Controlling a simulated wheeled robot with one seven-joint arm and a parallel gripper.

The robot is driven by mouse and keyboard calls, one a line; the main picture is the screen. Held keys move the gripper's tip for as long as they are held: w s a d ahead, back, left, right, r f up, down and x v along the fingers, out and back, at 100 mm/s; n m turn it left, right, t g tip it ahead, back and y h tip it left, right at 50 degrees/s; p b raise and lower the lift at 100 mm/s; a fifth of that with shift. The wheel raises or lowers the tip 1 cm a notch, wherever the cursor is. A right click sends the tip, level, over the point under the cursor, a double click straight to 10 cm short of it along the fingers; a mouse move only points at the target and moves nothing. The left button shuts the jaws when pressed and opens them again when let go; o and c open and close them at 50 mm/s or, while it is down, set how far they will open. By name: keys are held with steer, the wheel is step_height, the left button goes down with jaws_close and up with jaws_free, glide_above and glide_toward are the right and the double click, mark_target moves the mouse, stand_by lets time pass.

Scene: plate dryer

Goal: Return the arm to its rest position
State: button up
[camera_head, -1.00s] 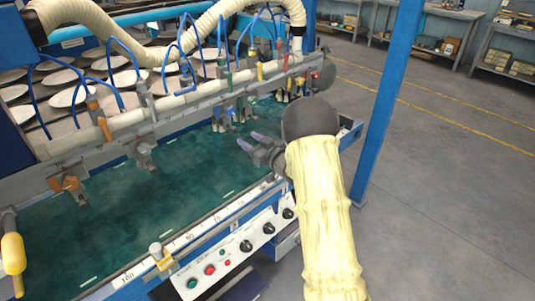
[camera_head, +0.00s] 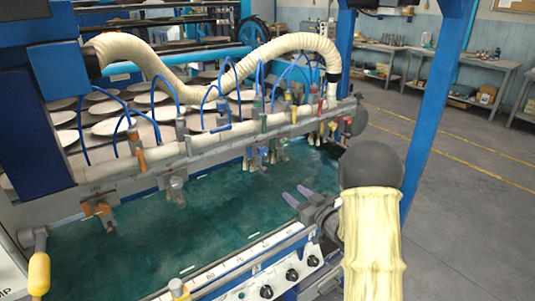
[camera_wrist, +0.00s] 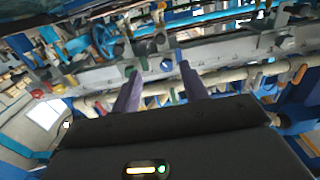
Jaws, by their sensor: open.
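My gripper (camera_head: 298,197) is at the end of my cream-sleeved arm, over the right front part of the green machine bed (camera_head: 225,205). Its two purple-grey fingers are apart with nothing between them. In the wrist view, the open fingers (camera_wrist: 160,85) point toward the machine's rail and hoses, with clear space between the tips.
A rail (camera_head: 235,135) with nozzles and blue hoses crosses behind the gripper. White plates (camera_head: 110,127) lie behind it. A blue post (camera_head: 432,110) stands close to the right of my arm. A knob panel (camera_head: 290,276) lies along the front edge. Open grey floor is at right.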

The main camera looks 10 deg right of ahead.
steer(key=s+a+r+m+g+h+p, duration=0.1)
steer(key=s+r+g+h+p, duration=0.1)
steer(key=s, duration=0.7)
steer(key=s+a+r+m+g+h+p, duration=0.2)
steer(key=s+g+p, duration=0.3)
steer(key=s, duration=0.5)
steer(key=s+a+r+m+g+h+p, duration=0.1)
steer(key=s+r+m+g+h+p, duration=0.1)
steer(key=s+g, duration=0.4)
steer(key=s+r+h+p, duration=0.1)
steer(key=s+h, duration=0.1)
steer(key=s, duration=0.2)
steer(key=shift+a, duration=0.4)
steer(key=shift+w+r, duration=0.1)
steer(key=shift+w, duration=0.15)
steer(key=shift+s+d, duration=0.1)
steer(key=shift+d, duration=0.05)
